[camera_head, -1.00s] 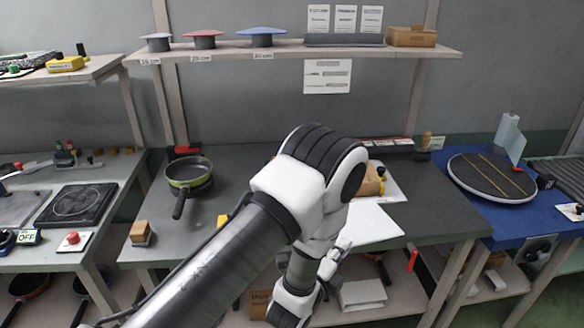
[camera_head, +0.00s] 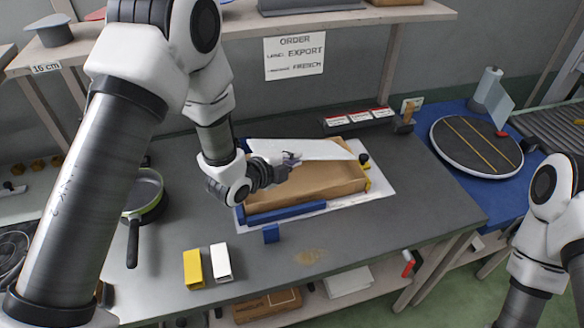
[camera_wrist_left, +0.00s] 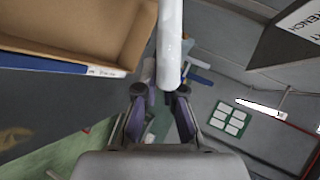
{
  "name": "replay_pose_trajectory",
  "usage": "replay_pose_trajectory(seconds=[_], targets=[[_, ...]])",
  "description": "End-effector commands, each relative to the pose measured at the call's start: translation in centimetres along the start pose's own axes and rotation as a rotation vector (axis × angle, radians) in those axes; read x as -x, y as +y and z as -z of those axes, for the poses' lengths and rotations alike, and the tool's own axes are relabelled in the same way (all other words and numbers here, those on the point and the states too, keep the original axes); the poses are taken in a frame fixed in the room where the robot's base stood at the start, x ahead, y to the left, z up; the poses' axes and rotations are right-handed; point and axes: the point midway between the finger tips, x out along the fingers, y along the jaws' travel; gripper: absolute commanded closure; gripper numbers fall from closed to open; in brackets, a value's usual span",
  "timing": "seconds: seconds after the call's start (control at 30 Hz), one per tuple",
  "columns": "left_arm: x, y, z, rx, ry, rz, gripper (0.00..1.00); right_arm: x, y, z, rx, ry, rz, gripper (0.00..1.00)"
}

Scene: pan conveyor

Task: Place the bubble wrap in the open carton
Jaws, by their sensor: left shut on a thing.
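The open carton (camera_head: 322,190) is a low brown box on a white sheet on the grey table, in the middle of the head view. My left gripper (camera_head: 287,165) is shut on the bubble wrap (camera_head: 318,149), a flat whitish sheet, above the carton's back left part. The bubble wrap hides some of the carton's inside. In the left wrist view the bubble wrap (camera_wrist_left: 170,40) shows nearly edge-on between the fingers (camera_wrist_left: 160,92), with the carton (camera_wrist_left: 85,28) at upper left. My right arm is at the right; its gripper is out of view.
Blue bars (camera_head: 285,213) lie along the carton's front. A yellow block (camera_head: 193,269) and a white block (camera_head: 220,263) stand at the front left. A pan (camera_head: 146,190) is at left, partly behind my arm. A round turntable (camera_head: 477,145) is on the blue table at right.

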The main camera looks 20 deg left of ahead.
Motion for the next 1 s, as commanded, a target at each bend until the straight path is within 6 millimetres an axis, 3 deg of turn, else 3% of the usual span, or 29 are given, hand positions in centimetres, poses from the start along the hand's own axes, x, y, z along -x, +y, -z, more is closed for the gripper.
replay_pose_trajectory(seconds=[0.33, 0.73, 0.8, 0.83, 1.0], targets=[[-2.2, 5.0, -1.0, 0.0, -0.001, 0.001, 1.0, 1.3, 0.0, 0.1, 0.001, 0.002, 0.0, 1.0], [-2.5, 5.8, -1.2, 0.0, -0.001, 0.003, 1.0, 0.5, 0.0, 0.1, 0.001, 0.001, 0.0, 1.0], [-2.5, 5.7, -1.1, 0.0, -0.001, 0.004, 0.75, 0.7, 0.0, 0.0, 0.001, 0.001, 0.0, 1.0], [-2.5, 5.7, -1.1, 0.0, -0.001, 0.004, 0.68, 0.7, 0.0, 0.1, 0.001, 0.001, 0.0, 1.0], [-2.5, 5.7, -1.1, 0.0, -0.001, 0.004, 0.68, 0.7, 0.0, 0.1, 0.001, 0.001, 0.0, 1.0]])
